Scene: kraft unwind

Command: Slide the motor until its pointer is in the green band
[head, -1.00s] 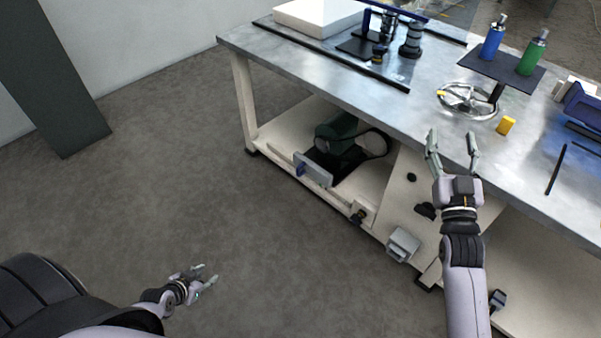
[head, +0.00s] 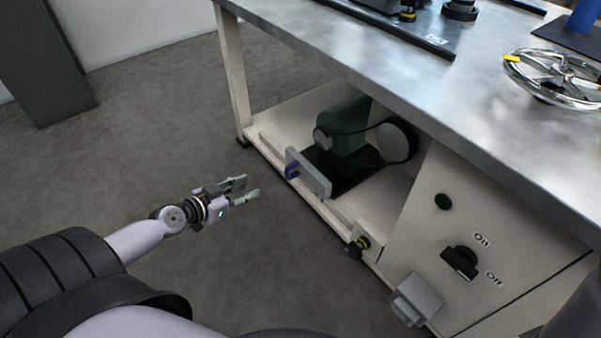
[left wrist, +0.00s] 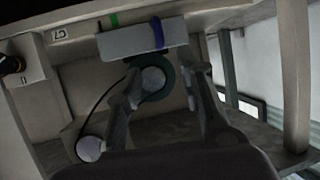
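The dark green motor (head: 348,122) sits on a black base on the low shelf under the bench, with a belt running to a round pulley (head: 397,140). A grey plate (head: 312,173) stands at the base's front with a blue strip (head: 291,169), which looks like the pointer. In the left wrist view the plate (left wrist: 128,42) and blue strip (left wrist: 157,32) are close ahead. A green mark (left wrist: 114,19) on the shelf edge lies left of the strip there, apart from it. My left gripper (head: 252,187) is open and empty, short of the plate. My right gripper is out of view.
A black knob (head: 362,243) is at the shelf's front rail. A panel with an On/Off switch (head: 460,262) and a grey box (head: 416,298) stands to the right. The bench top (head: 400,85) overhangs the shelf.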

